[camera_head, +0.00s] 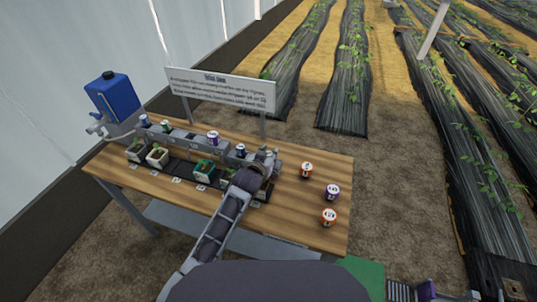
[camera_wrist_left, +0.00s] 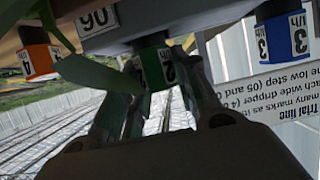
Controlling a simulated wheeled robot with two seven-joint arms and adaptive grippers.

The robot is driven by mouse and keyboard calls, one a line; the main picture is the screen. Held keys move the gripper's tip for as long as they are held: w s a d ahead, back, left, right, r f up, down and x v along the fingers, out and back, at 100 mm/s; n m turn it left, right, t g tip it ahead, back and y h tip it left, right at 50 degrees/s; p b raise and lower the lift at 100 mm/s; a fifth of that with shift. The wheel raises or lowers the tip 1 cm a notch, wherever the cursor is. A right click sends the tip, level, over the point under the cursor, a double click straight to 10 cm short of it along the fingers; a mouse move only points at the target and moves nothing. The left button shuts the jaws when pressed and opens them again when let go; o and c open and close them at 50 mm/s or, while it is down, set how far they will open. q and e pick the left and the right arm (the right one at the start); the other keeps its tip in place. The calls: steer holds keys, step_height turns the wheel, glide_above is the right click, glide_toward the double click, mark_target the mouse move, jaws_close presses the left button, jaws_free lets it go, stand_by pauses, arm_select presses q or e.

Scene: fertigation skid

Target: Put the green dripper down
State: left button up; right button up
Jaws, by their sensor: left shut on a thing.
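My left gripper (camera_head: 266,158) is at the right end of the grey rail (camera_head: 190,142) on the wooden table. In the left wrist view, which is upside down, its fingers (camera_wrist_left: 155,85) are shut on the green dripper (camera_wrist_left: 154,66). The dripper has a white label and is against the grey block marked with an inverted 06 (camera_wrist_left: 97,19). I cannot tell whether it is fully seated there. In the head view the gripper hides the dripper. My right gripper is not in view.
A blue dripper (camera_wrist_left: 283,36) and an orange one (camera_wrist_left: 39,60) flank the gripper. Two orange drippers (camera_head: 306,170) (camera_head: 329,217) and a purple one (camera_head: 332,192) stand on the table's right. Potted plants (camera_head: 157,157) line the rail; a blue tank (camera_head: 112,95) and sign (camera_head: 221,89) stand behind.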

arm_select(q)
steer(key=o, duration=0.8)
steer(key=shift+r, duration=0.1)
steer(key=shift+v, duration=6)
